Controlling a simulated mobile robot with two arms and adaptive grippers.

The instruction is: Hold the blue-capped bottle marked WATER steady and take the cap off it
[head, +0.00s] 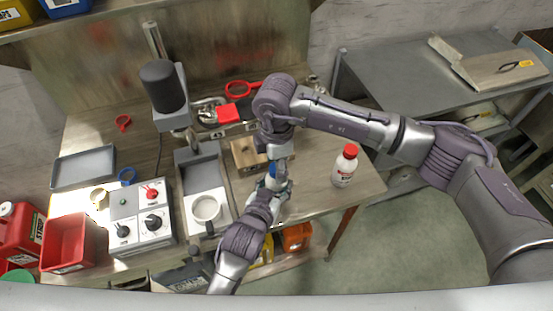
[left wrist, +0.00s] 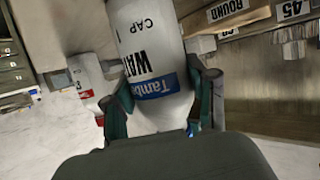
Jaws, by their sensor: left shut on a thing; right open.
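The white bottle marked WATER (left wrist: 145,40) fills the top middle of the left wrist view, with part of its lettering and a blue label band showing. My left gripper (left wrist: 160,104) is shut on it, one finger on each side. In the head view, my left gripper (head: 276,185) comes up from below and mostly hides the bottle. A small patch of blue (head: 272,170) shows just above it, likely the cap. My right gripper (head: 275,157) is directly above that patch and is open. Whether its fingers surround or touch the cap cannot be told.
A white bottle with a red cap (head: 345,167) stands on the bench to the right. A wooden block (head: 243,156) lies just left of my right gripper. The bench's front edge is close.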

